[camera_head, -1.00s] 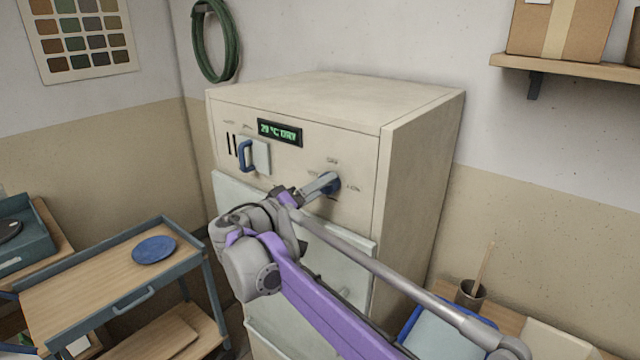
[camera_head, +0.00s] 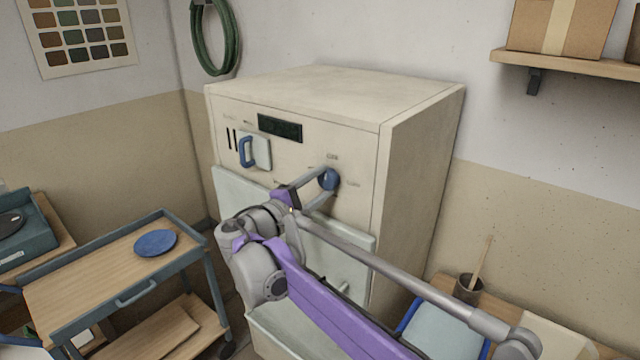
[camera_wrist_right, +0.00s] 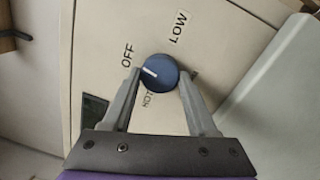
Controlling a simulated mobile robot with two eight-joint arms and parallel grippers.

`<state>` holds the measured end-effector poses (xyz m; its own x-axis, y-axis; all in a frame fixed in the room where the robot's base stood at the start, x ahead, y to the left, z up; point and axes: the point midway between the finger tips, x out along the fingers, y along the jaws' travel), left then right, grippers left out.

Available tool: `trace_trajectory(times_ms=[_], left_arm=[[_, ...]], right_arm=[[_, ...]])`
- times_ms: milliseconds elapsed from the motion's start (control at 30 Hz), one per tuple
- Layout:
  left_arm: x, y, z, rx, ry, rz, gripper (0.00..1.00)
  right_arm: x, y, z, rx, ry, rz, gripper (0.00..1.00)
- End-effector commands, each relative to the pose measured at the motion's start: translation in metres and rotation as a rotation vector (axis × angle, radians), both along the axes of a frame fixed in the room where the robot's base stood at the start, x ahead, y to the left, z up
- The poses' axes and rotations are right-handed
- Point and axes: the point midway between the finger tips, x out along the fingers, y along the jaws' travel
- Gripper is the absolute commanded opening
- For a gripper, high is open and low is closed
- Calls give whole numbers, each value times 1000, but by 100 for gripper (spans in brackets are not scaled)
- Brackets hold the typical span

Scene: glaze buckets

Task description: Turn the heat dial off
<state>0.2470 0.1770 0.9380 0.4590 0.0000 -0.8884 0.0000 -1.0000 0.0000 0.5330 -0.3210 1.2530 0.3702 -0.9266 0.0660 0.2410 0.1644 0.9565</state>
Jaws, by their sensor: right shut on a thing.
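The heat dial (camera_head: 330,179) is a round blue knob on the upper front of the cream kiln cabinet (camera_head: 425,150). My right gripper (camera_head: 324,184) is shut on it, one finger on each side. In the right wrist view the dial (camera_wrist_right: 161,74) sits between the fingertips, and its white mark points toward the OFF label (camera_wrist_right: 128,56). The LOW label (camera_wrist_right: 180,27) stands apart from the mark; another label, seemingly HOT, is partly covered. The display (camera_head: 280,128) on the cabinet is dark. My left gripper is not in view.
A blue handle (camera_head: 246,151) juts from the panel left of the dial. A wooden cart (camera_head: 90,275) with a blue plate (camera_head: 156,243) stands at left. A brush pot (camera_head: 468,289) and a blue tray (camera_head: 408,316) are at lower right.

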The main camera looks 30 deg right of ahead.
Motion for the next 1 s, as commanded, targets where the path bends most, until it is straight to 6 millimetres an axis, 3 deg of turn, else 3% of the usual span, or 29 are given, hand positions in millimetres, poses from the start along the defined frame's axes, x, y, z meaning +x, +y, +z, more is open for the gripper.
trace_trajectory(times_ms=[400, 933, 967, 1000], left_arm=[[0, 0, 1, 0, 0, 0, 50], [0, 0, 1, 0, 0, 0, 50], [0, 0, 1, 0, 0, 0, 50], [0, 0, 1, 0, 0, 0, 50]], right_arm=[[0, 0, 0, -68, 163, 1, 3], [-1, 0, 0, -77, 183, 0, 3], [-1, 0, 0, -77, 183, 0, 62], [-1, 0, 0, -77, 183, 0, 69]])
